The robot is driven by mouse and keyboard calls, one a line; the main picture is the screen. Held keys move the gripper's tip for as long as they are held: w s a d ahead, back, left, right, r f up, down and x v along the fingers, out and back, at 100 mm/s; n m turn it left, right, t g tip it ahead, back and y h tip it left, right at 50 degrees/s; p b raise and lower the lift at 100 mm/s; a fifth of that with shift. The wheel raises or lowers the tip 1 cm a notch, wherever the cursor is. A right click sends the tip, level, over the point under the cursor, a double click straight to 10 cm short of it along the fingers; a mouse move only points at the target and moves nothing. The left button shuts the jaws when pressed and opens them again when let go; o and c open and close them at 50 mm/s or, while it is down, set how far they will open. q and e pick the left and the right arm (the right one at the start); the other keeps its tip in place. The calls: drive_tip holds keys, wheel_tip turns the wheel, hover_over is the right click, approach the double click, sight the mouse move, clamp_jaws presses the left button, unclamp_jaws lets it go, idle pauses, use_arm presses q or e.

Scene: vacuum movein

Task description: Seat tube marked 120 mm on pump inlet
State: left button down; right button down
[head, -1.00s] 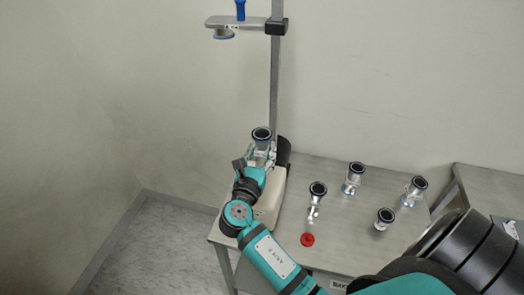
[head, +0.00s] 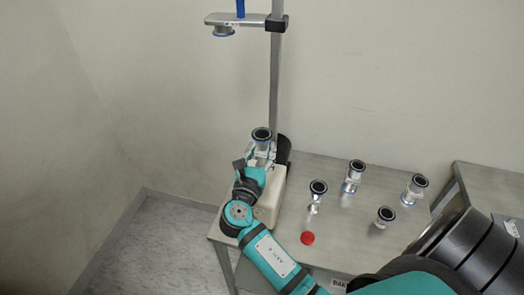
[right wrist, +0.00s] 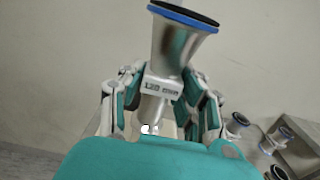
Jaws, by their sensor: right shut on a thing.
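The tube marked 120 mm (right wrist: 172,50) is metal, with a flared top and a black and blue ring. Its label shows in the right wrist view. It stands roughly upright between the fingers of my right gripper (right wrist: 162,88), which is shut on it. In the head view the tube (head: 262,136) is above the beige pump body (head: 270,200) at the table's left end. The pump inlet is hidden behind my gripper and arm, so I cannot tell whether the tube touches it. My left gripper is not in view.
Several other metal tubes, such as this one (head: 317,190), stand on the grey table (head: 340,235). A red cap (head: 308,238) lies near its front. A vertical post (head: 275,85) behind the pump carries a bracket (head: 240,20) overhead. A second table (head: 485,190) is at right.

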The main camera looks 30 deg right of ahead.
idle(0.3)
drive_tip(key=c, duration=0.9)
unclamp_jaws()
drive_tip(key=shift+o, duration=0.2)
drive_tip(key=shift+f, duration=0.1)
drive_tip(key=shift+a, duration=0.1)
drive_tip(key=v, duration=1.2)
